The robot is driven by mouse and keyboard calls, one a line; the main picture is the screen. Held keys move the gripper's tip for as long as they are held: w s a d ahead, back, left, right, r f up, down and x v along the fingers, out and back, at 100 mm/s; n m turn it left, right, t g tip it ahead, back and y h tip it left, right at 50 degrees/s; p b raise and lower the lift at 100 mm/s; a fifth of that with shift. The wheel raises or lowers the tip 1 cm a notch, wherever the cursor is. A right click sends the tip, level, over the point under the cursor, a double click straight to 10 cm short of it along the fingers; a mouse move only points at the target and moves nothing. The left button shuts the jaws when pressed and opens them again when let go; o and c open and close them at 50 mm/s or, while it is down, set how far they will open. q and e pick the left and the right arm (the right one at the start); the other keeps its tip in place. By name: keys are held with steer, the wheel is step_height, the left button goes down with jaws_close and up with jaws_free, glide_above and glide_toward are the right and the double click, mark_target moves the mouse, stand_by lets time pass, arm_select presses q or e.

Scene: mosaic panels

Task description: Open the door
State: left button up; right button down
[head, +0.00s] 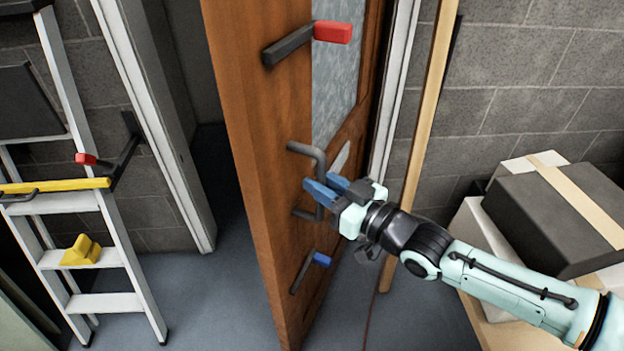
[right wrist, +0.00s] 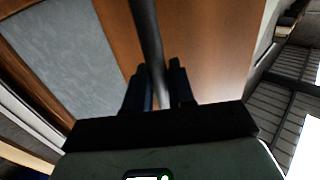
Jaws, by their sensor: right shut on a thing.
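The brown wooden door (head: 243,130) with a grey glass pane (head: 335,80) stands ajar, with a dark gap between its left edge and the white door frame (head: 165,130). A dark bent pull handle (head: 318,158) is on its face. My right gripper (head: 325,190) is shut on this handle at its lower part. In the right wrist view the handle's bar (right wrist: 146,35) runs down between the two fingers (right wrist: 157,88), with the door's wood behind it. My left gripper is not in view.
A red-ended lever (head: 332,32) sits high on the door and a blue-ended lever (head: 321,259) low. A white ladder (head: 100,215) stands at left. Stacked boxes (head: 550,215) and a wooden post (head: 420,140) stand at right. Grey floor (head: 225,290) is clear left of the door.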

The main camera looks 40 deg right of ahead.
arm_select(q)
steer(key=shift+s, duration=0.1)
arm_select(e)
steer(key=shift+s+d+r, duration=0.15)
steer(key=shift+d, duration=0.05)
steer(key=c, duration=1.1)
jaws_free()
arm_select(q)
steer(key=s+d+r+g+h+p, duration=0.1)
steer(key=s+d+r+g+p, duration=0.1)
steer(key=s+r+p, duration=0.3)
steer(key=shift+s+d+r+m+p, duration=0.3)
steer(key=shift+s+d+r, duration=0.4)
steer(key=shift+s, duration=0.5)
arm_select(e)
step_height(320, 180, up, 20)
